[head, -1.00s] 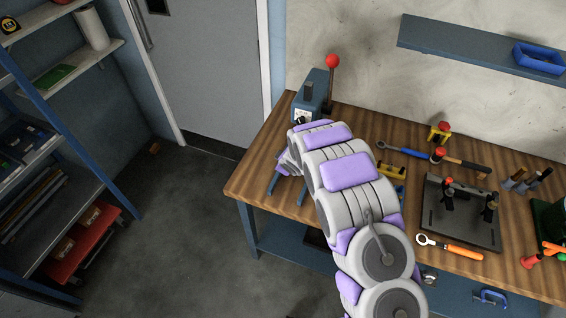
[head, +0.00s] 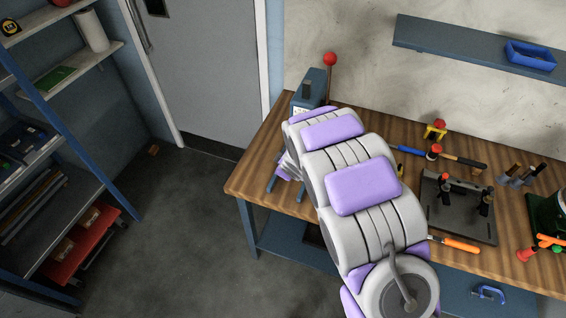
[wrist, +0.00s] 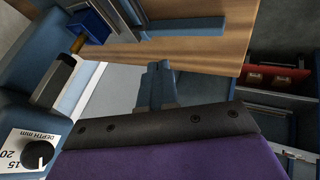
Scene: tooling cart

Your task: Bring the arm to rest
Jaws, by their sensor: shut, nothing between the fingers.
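My arm, grey with lavender pads, reaches from the bottom of the head view across the left part of the workbench. My gripper (head: 286,166) is at its far end, low beside the blue press (head: 310,92) and mostly hidden behind my own wrist. In the wrist view a purple and black part of my gripper (wrist: 165,128) fills the bottom. It is shut, with nothing held. The press also shows close by at the left of the wrist view (wrist: 30,95), with its depth dial and black knob. I cannot tell whether the gripper touches the press.
The wooden workbench (head: 262,160) carries a black fixture plate (head: 455,215), an orange-handled tool (head: 458,244) and a hammer (head: 460,160). A red-knobbed lever (head: 330,60) rises from the press. A blue shelf (head: 470,48) hangs above. Open floor (head: 180,240) lies left, before the shelving.

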